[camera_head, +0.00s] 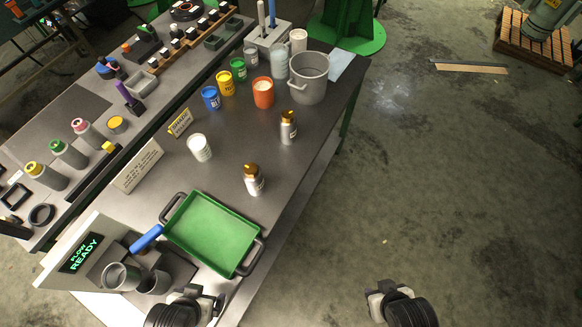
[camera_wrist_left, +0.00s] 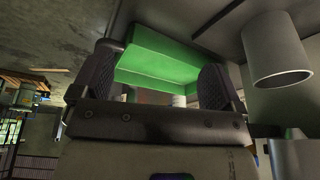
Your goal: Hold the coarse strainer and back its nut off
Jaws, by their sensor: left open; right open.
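I cannot tell for certain which part is the coarse strainer, and I cannot make out its nut. Two grey open cups, a left one (camera_head: 122,276) and a right one (camera_head: 153,283), stand at the near left beside the "FLOW READY" panel (camera_head: 82,254). A grey cylinder (camera_wrist_left: 277,52) shows at the right of the left wrist view. My left gripper (camera_head: 206,294) is open and empty, low at the table's near edge, right of the cups. Its spread fingers (camera_wrist_left: 158,82) show in the left wrist view. My right gripper (camera_head: 388,289) is open and empty over the floor.
A green tray (camera_head: 243,262) with dark handles lies just beyond my left gripper; a blue handle (camera_head: 146,238) is at its left. Two brown-capped bottles (camera_head: 254,184) (camera_head: 288,132), a white cup (camera_head: 200,149) and a grey pot (camera_head: 309,86) stand farther back.

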